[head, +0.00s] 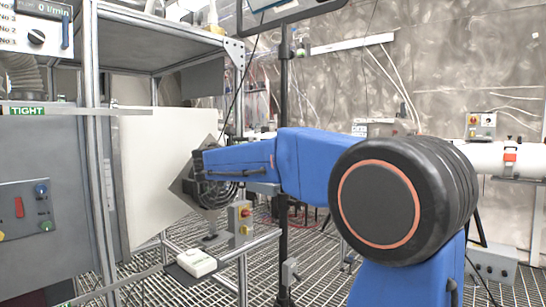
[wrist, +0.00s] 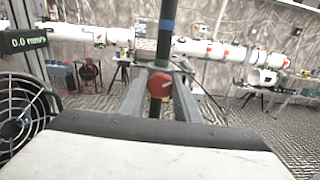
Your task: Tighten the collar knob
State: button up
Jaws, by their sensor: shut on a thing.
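The red collar knob (wrist: 160,78) sits on a dark upright pole (wrist: 166,28) in the middle of the wrist view. A pale mark shows on the knob's face. My gripper (wrist: 160,90) has one grey finger on each side of the knob and is shut on it. The pole also shows in the head view (head: 284,90). There my blue arm crosses in front of the pole and hides the knob and the gripper's fingertips.
A cabinet with a white panel (head: 160,165) fills the left side. A green label (head: 27,110) there reads TIGHT. A dark display (wrist: 24,41) reads 0.0. Grating floor lies below.

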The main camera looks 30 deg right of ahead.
jog(key=o, duration=1)
jog(key=shift+o, duration=0.2)
jog(key=v, duration=1.7)
jog(key=shift+a, duration=0.25)
